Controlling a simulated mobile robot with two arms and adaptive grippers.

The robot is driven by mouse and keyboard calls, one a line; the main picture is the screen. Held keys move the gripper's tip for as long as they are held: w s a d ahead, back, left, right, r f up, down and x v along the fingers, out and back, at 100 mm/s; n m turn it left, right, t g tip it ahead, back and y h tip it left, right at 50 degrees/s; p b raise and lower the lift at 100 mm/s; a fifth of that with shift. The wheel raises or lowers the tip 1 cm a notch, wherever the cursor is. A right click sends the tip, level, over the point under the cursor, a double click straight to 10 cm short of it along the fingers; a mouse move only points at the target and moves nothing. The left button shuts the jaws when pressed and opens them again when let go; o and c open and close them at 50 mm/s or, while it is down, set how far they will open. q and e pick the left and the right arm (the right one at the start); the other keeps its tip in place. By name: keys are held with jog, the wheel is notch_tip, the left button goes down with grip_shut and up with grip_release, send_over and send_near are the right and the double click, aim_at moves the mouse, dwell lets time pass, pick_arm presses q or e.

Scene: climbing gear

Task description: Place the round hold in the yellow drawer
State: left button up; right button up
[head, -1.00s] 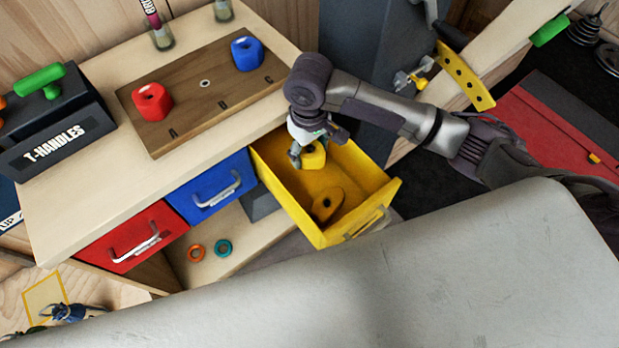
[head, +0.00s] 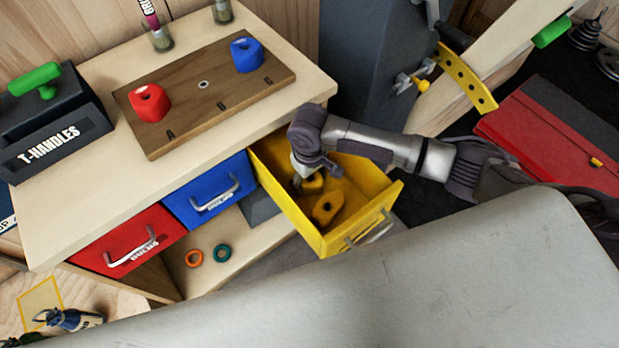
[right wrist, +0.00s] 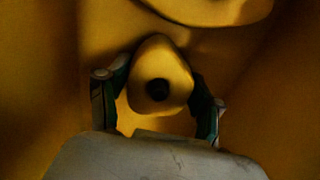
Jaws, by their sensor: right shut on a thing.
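The yellow drawer (head: 377,203) is pulled out from the bench. My right gripper (head: 304,183) reaches down inside it, near its back left part. It is shut on the round hold (head: 315,183), a small yellow rounded piece with a dark centre hole. In the right wrist view the hold (right wrist: 160,67) sits between the two fingers of the gripper (right wrist: 158,97), low in the drawer. Whether it touches the drawer floor is unclear. A larger yellow hold (head: 326,210) lies nearer the drawer front. My left gripper is out of view.
A wooden board (head: 190,124) on the bench top carries a red hold (head: 149,103) and a blue hold (head: 247,55). The red drawer (head: 130,243) and blue drawer (head: 211,194) are shut. A T-handles box (head: 53,125) stands at left.

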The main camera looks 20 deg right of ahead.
aim_at(309, 180)
jog(key=shift+f, duration=0.15)
jog(key=o, duration=1.4)
notch_tip(309, 180, up, 12)
jog(key=p, duration=0.1)
jog(key=shift+r+p, duration=0.2)
jog(key=shift+p, duration=0.1)
